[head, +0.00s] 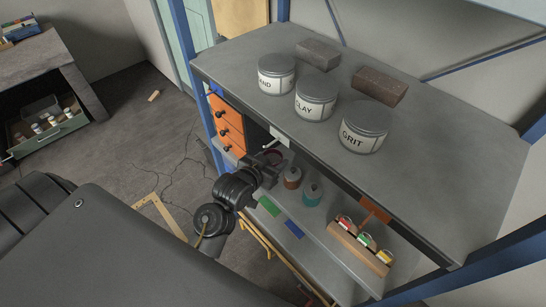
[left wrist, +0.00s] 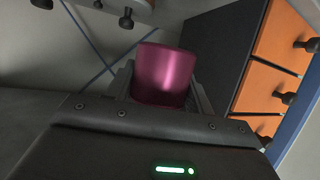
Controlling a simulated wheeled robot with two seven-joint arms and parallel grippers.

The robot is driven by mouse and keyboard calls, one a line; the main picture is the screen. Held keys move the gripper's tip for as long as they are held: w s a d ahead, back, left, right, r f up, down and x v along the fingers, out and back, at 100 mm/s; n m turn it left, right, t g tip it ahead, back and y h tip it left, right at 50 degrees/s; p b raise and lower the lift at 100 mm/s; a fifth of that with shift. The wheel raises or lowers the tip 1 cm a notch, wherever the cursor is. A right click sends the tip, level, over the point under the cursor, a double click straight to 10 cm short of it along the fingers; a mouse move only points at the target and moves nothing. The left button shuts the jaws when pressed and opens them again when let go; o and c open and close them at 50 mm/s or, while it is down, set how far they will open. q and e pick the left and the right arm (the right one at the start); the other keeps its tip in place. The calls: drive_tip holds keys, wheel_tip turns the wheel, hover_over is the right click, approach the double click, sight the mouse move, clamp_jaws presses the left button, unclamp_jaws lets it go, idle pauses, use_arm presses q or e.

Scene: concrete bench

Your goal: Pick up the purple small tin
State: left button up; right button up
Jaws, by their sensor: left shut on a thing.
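The purple small tin (left wrist: 164,72) stands between the fingers of my left gripper (left wrist: 160,92) in the left wrist view, with a finger on each side of it. My left gripper (head: 268,160) is shut on it. In the head view the gripper reaches in under the front edge of the bench top, beside the orange drawers. Only a small dark purple bit of the tin shows there; the rest is hidden by the gripper and bench top. I cannot tell whether the tin touches the shelf. My right gripper is not in view.
On the bench top (head: 225,68) stand several labelled canisters (head: 316,100) and two bricks (head: 380,86). Orange drawers (head: 229,125) are close left of the gripper. Two bottles (head: 311,194) and a wooden rack (head: 358,245) stand on the lower shelf to its right.

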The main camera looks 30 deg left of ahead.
use_arm(q)
drive_tip(key=s+d+r, duration=0.2)
drive_tip(key=s+r, duration=0.1)
drive_tip(key=s, duration=0.3)
drive_tip(key=shift+s+d+b, duration=0.15)
drive_tip(key=shift+d+b, duration=0.15)
drive_tip(key=shift+b, duration=0.15)
